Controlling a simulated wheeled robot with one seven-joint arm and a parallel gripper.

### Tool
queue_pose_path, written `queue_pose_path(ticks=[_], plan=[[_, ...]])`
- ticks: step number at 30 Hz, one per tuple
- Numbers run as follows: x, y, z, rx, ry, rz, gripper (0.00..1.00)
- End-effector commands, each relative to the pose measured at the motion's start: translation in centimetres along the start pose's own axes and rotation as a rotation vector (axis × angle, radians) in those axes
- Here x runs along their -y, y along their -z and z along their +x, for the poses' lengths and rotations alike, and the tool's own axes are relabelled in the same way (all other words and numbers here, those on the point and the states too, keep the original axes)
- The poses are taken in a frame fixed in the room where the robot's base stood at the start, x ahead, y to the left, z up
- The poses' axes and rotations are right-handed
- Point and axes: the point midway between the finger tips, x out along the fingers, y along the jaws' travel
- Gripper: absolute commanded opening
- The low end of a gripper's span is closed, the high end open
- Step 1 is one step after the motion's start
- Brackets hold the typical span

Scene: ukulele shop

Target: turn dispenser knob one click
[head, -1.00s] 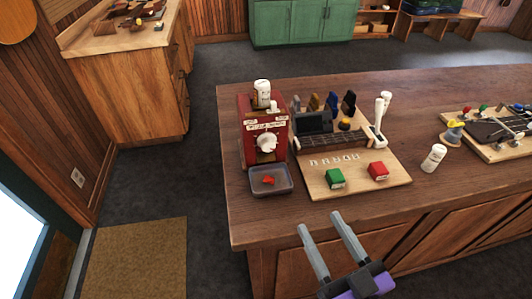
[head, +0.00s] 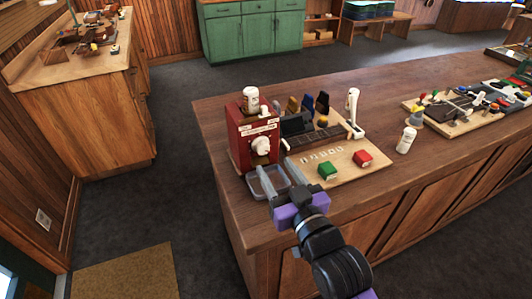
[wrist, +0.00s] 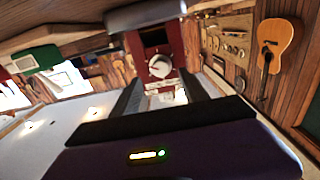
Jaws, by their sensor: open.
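The red dispenser (head: 243,143) stands at the near left corner of the wooden counter, with a white round knob (head: 261,146) on its front. A white bottle (head: 251,99) stands on top. A grey tray (head: 262,195) sits below the knob, partly covered by my gripper. My gripper (head: 274,167) is open and empty, in front of the dispenser, fingers pointing at it. In the wrist view, which appears upside down, the knob (wrist: 160,66) shows ahead, roughly in line with the gap between the fingers. I see no contact with it.
A white bottle (head: 406,140) stands farther right. The counter's front edge runs under my arm.

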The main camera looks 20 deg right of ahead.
Motion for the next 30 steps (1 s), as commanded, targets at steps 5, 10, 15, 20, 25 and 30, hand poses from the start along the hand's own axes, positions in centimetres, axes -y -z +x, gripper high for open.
queue_pose_path(ticks=[5,10,15,20,25,30], plan=[[0.0,0.3,2.9,-0.003,0.0,0.0,0.52],[0.0,0.2,5.2,-0.002,0.0,0.0,0.52],[0.0,0.1,6.4,-0.002,0.0,0.0,0.52],[0.0,0.1,6.7,-0.002,0.0,0.0,0.52],[0.0,0.1,6.6,-0.002,0.0,0.0,0.46],[0.0,0.1,6.6,-0.002,0.0,0.0,0.13]])
